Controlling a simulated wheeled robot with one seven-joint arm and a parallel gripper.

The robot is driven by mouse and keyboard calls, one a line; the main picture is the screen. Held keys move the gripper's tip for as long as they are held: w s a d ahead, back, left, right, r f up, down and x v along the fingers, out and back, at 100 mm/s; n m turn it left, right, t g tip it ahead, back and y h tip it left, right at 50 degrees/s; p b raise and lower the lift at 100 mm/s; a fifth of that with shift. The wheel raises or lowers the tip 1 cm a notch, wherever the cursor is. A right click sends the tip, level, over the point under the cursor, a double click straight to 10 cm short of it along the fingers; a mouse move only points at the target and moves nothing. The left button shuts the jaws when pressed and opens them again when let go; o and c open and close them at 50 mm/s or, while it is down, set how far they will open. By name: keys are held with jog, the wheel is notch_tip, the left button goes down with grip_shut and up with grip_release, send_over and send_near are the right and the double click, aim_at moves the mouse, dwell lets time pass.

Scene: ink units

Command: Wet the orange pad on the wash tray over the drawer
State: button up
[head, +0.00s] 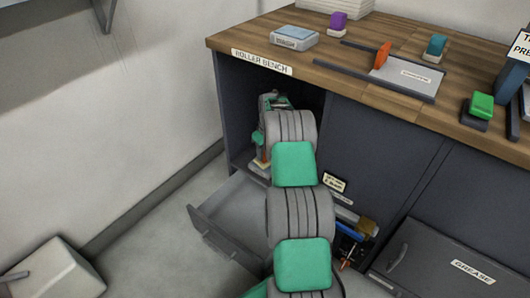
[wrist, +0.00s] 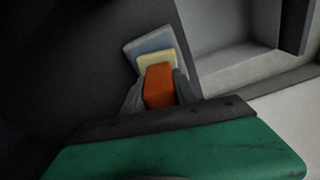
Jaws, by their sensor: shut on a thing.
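In the wrist view my gripper (wrist: 160,92) is shut on the orange pad (wrist: 158,86), with a dark finger on each side of its orange block. A pale yellow face (wrist: 157,60) shows just beyond the block. Beyond that is a grey tray with a blue surface (wrist: 149,44), which looks like the wash tray. The pad overlaps it in this view; I cannot tell whether they touch. In the head view my arm reaches into the bench's open bay above the pulled-out drawer (head: 222,225). The gripper there is small and partly hidden by my arm.
The wooden bench top (head: 340,85) carries a blue-topped tray (head: 294,38), a purple block (head: 337,21), a teal block (head: 436,46), a green block (head: 482,105) and an orange-handled tool (head: 383,55). Bay walls are close around my gripper.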

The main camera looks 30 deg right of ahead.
jog(key=shift+r+p, duration=1.95)
jog(key=shift+r, duration=1.45)
